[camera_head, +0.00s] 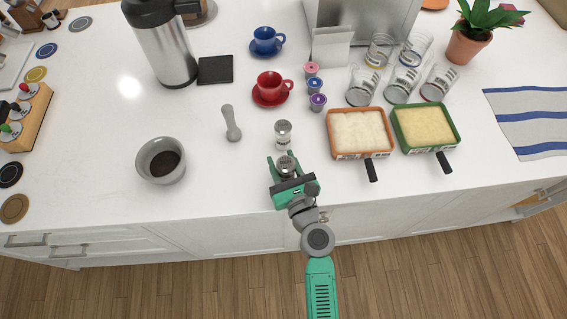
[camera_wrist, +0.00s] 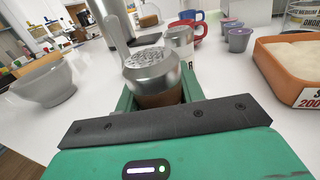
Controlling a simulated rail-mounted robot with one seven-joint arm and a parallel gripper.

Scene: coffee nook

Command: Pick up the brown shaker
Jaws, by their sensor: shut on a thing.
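The brown shaker (camera_wrist: 156,80) has a perforated metal top and a brown body, and it stands between the fingers of my gripper in the wrist view. In the head view its metal top (camera_head: 285,164) shows between the green fingers of my gripper (camera_head: 284,163) at the counter's front. My gripper is shut on it. The lower part of the shaker is hidden by the gripper. A second, clear shaker with a metal top and pale contents (camera_head: 283,132) stands just behind it, and it also shows in the wrist view (camera_wrist: 180,42).
A grey bowl with dark grounds (camera_head: 161,161) and a grey tamper (camera_head: 231,124) stand to the left. Orange (camera_head: 358,154) and green (camera_head: 398,142) containers with scoops stand to the right. Behind are a red cup (camera_head: 270,86), pods (camera_head: 314,84) and several glasses (camera_head: 402,84).

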